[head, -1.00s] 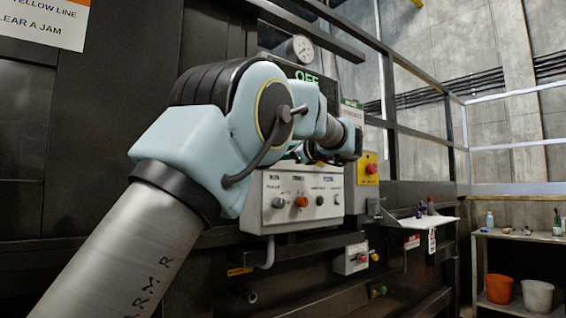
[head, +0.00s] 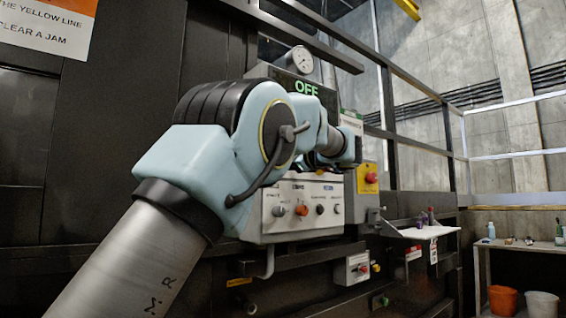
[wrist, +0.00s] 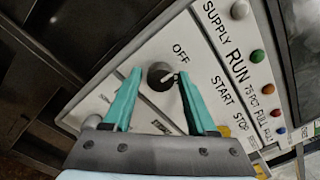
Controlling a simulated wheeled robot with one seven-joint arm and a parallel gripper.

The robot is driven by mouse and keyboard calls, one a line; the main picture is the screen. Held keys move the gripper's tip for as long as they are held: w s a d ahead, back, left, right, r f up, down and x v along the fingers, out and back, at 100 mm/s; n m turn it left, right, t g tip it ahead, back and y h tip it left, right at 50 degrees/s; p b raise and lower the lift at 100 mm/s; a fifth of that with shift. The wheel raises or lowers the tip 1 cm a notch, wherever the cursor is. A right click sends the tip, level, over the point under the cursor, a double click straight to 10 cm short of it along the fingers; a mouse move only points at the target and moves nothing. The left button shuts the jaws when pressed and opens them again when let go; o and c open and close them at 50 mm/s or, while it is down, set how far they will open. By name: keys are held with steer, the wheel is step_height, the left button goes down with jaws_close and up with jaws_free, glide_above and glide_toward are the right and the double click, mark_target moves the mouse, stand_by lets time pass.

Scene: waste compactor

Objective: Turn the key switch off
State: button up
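In the wrist view a round dark knob (wrist: 161,77), which may be the key switch, sits on a pale panel (wrist: 205,75). A light mark on it points to the right, and "OFF" is printed just above it. My gripper (wrist: 160,72) has two teal fingers spread on either side of the knob, with gaps between; I cannot tell how far their tips are from the panel. In the head view my arm hides the gripper and that knob. A display there reads "OFF" (head: 307,88) in green.
In the wrist view, labelled lamps and "START" and "STOP" labels lie right of the knob. In the head view a lower control box (head: 302,228) carries several knobs.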

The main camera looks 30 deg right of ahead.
steer(key=shift+o, duration=0.9)
steer(key=s+d+b, duration=0.2)
steer(key=s, duration=0.8)
steer(key=shift+s, duration=0.3)
steer(key=shift+f, duration=0.1)
